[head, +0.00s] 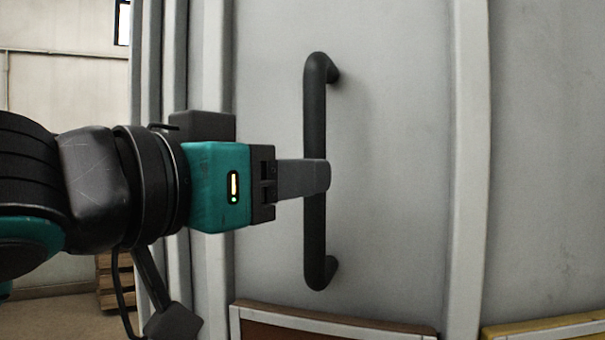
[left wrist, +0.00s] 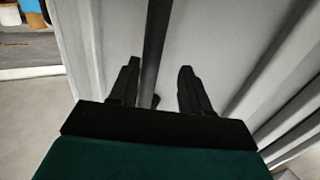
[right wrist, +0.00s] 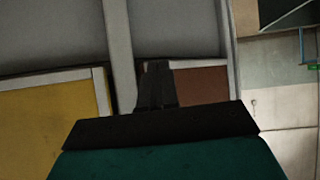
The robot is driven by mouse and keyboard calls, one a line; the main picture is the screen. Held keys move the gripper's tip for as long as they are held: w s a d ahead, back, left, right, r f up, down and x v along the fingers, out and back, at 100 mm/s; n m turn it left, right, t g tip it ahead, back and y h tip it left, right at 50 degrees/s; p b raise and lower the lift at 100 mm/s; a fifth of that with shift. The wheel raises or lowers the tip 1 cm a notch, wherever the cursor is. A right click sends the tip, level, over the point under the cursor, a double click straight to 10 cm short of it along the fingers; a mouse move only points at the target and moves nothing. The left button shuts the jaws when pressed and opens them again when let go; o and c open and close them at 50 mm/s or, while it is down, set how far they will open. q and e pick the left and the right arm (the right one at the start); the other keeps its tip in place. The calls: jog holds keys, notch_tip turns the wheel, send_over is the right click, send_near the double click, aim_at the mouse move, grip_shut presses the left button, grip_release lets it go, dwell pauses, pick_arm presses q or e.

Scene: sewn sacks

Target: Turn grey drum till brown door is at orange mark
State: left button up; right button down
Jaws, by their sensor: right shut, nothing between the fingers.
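The grey drum (head: 400,130) fills most of the head view, with pale upright ribs and a dark vertical bar handle (head: 315,235). My left gripper (head: 322,176) reaches the handle from the left. In the left wrist view its two fingers are apart, with the handle (left wrist: 157,40) running between them; I see a gap on each side. A brown door (head: 320,331) in a pale frame shows at the bottom of the head view. In the right wrist view the brown door (right wrist: 203,84) lies behind my right gripper (right wrist: 158,66), which is shut and empty. No orange mark shows.
A yellow panel (head: 548,330) sits beside the brown door, past a pale rib (head: 466,180). Stacked wooden boards (head: 114,283) stand on the floor at the lower left, near a pale wall (head: 60,85).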

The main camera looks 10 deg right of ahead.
pick_arm(q)
jog(key=v, duration=1)
jog(key=shift+b, duration=0.35)
